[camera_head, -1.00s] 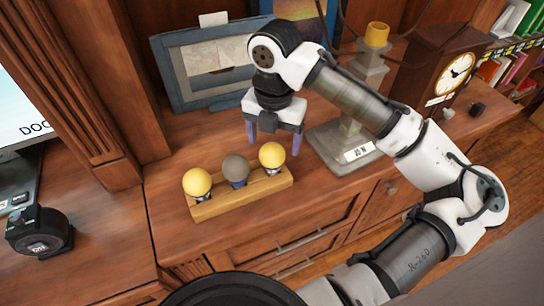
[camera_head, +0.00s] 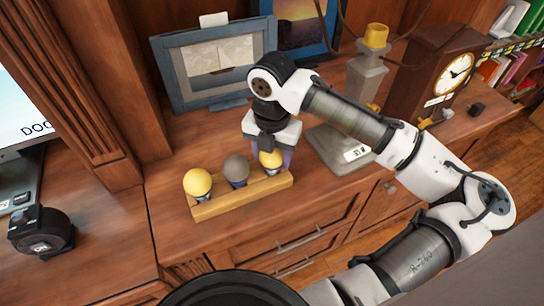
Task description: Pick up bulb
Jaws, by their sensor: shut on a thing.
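A wooden holder (camera_head: 222,209) on the cabinet top carries three bulbs in a row. The left bulb (camera_head: 197,182) is yellow, the middle bulb (camera_head: 236,168) is dark grey, and the right bulb (camera_head: 270,160) is yellow. My gripper (camera_head: 271,163) points down over the right bulb, with its purple fingers on either side of it. It is shut on this bulb, which still sits at the holder's right end. The gripper partly covers the bulb's top.
A lamp base (camera_head: 340,146) with a label stands just right of my gripper. A framed picture (camera_head: 215,62) stands behind, and a clock (camera_head: 432,80) is at the right. A black tape-measure-like object (camera_head: 41,231) lies at the left. The wood in front of the holder is clear.

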